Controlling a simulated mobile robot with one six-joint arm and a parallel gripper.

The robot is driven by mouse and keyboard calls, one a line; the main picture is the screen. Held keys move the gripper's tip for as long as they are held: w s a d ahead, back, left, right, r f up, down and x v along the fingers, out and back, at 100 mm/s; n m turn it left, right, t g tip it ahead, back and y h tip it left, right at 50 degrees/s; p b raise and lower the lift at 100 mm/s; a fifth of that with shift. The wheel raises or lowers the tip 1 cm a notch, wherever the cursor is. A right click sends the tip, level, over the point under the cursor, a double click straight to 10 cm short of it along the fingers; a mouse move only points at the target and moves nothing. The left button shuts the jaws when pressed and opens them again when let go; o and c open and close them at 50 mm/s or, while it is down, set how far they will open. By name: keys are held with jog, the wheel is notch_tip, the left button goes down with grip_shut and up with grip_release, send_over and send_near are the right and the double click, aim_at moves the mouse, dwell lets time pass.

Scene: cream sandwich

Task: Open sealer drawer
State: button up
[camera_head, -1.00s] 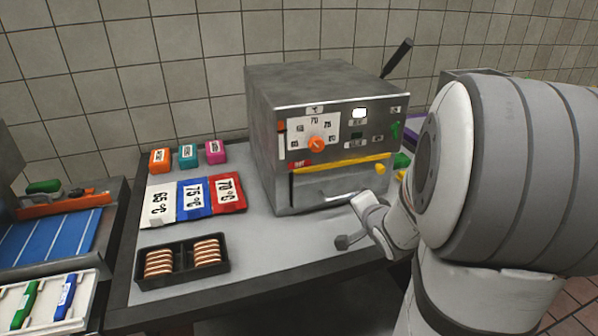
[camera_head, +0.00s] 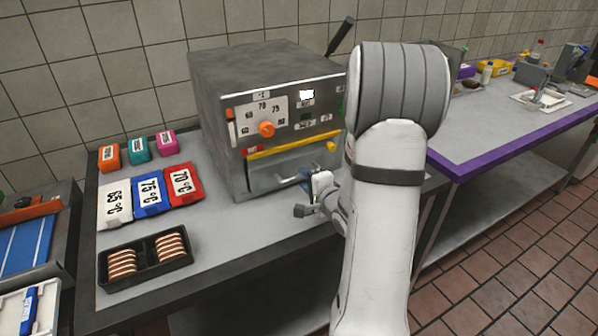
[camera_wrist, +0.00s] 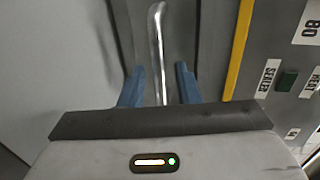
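The sealer (camera_head: 215,95) is a grey metal box with an orange dial and a yellow strip on its front, standing on the table. Its drawer (camera_head: 265,178) is low on the front, below the strip, and looks shut or nearly so. A metal bar handle (camera_head: 292,177) sticks out from it. My gripper (camera_head: 304,200) is at the handle. In the wrist view, the blue fingers of my gripper (camera_wrist: 160,88) stand apart, with the handle (camera_wrist: 157,45) running between them. Gaps show on both sides of the bar, so the gripper is open around it.
A black tray with sandwiches (camera_head: 146,258) lies on the table's front left. Temperature cards (camera_head: 150,195) and small coloured blocks (camera_head: 138,150) lie behind it. A purple-edged counter (camera_head: 500,140) stands at right. Tiled floor (camera_head: 510,260) is free in front.

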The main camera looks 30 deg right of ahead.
aim_at(301, 177)
jog(key=shift+x, duration=1.5)
grip_shut()
jog(key=shift+a+f, duration=0.1)
jog(key=shift+a, duration=0.15)
jog(key=shift+s+d, duration=0.1)
